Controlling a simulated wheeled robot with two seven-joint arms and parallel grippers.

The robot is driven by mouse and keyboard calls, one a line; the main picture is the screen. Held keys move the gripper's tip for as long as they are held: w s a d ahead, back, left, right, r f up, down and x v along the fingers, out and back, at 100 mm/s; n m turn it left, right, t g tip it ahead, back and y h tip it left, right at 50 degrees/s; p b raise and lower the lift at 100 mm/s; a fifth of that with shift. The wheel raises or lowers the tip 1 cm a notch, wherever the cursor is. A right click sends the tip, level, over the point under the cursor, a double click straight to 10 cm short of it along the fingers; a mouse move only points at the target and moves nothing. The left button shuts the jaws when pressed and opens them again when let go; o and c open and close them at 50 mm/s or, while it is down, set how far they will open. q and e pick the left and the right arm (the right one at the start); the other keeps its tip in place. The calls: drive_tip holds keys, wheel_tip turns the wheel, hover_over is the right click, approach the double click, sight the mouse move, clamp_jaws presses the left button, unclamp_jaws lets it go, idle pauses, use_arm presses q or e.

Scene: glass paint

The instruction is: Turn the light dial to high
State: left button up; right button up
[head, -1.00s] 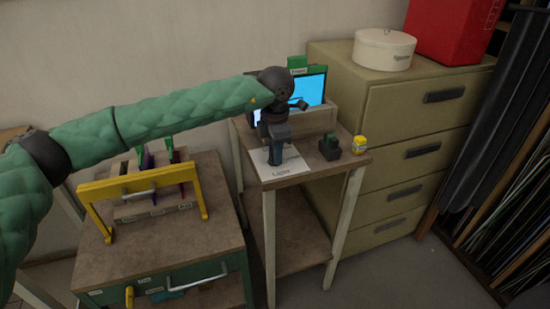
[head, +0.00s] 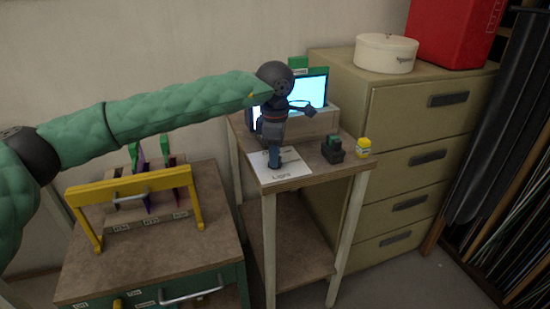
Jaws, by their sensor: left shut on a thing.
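My left gripper (head: 275,161) points down over the small side table (head: 318,163). It is shut on the light dial, which is mostly hidden by the fingers. The dial sits at a white card (head: 297,171) with a printed label, which looks like "Lights", along its front edge. Behind my wrist a lit panel (head: 310,92) glows pale cyan in a wooden base. I cannot read the dial's setting. My right gripper is not in view.
A dark green block-like object (head: 332,149) and a small yellow-labelled jar (head: 364,146) stand right of the dial. A yellow-framed rack (head: 135,187) stands on the left bench. A drawer cabinet (head: 411,130) stands close behind.

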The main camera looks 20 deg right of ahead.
use_arm(q)
drive_tip(key=shift+w+r, duration=0.1)
idle(0.5)
drive_tip(key=o, duration=1)
drive_tip(key=shift+c, duration=0.2)
wheel_tip(320, 180, up, 8)
drive_tip(key=shift+f, duration=0.15)
